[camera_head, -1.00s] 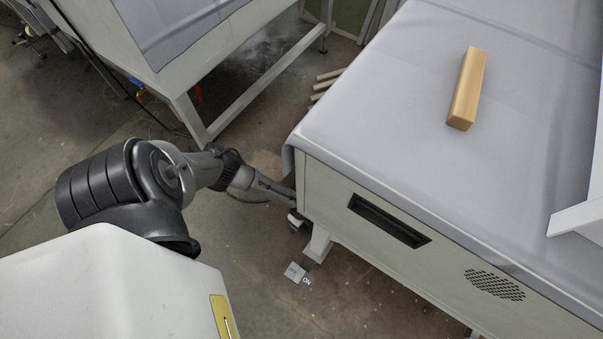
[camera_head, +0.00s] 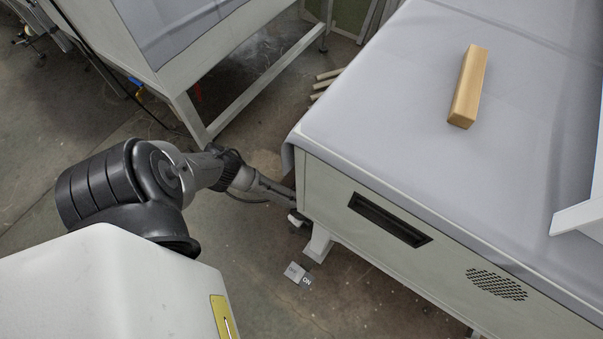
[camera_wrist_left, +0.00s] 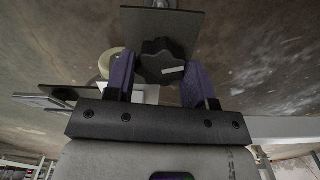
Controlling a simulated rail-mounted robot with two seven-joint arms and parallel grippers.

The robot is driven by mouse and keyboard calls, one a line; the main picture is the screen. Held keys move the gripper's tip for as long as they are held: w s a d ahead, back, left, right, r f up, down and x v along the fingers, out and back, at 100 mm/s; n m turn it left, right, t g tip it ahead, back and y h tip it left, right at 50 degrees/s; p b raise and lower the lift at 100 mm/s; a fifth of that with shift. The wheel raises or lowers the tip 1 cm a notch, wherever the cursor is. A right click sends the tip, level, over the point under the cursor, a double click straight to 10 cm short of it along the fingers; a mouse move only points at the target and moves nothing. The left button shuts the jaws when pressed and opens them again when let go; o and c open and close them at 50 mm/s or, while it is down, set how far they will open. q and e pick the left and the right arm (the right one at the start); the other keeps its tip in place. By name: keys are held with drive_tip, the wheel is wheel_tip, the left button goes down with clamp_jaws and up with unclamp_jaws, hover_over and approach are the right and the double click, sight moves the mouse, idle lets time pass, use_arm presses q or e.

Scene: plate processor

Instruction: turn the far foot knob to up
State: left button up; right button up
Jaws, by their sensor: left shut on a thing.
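A black lobed knob (camera_wrist_left: 163,56) with a white mark on its face is in the left wrist view, below a dark flat plate (camera_wrist_left: 160,28). My left gripper (camera_wrist_left: 159,73) has its two purple fingers on either side of this knob and is shut on it. In the head view my left gripper (camera_head: 283,192) reaches to the near left corner of the grey-covered machine (camera_head: 345,215), low by its leg. The knob cannot be made out there. The right gripper is not in view.
A wooden block (camera_head: 467,87) lies on the machine's covered top. A small OFF/ON label (camera_head: 298,274) shows near the machine's leg (camera_head: 320,243). Another covered table (camera_head: 185,75) stands at the back left. The concrete floor between them is mostly clear.

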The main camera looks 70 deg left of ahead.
use_arm(q)
drive_tip(key=shift+r+n+p, duration=0.1)
drive_tip(key=shift+n+p, duration=0.55)
drive_tip(key=shift+n, duration=0.25)
drive_tip(key=n+p, duration=0.2)
drive_tip(key=n, duration=0.1)
drive_tip(key=shift+n, duration=0.3)
drive_tip(key=n+p, duration=0.1)
drive_tip(key=n, duration=0.3)
drive_tip(key=shift+a, duration=0.1)
drive_tip(key=shift+w+n+p, duration=0.1)
drive_tip(key=shift+n+p, duration=0.55)
drive_tip(key=shift+n, duration=0.75)
drive_tip(key=shift+a, duration=0.1)
drive_tip(key=o, duration=0.9)
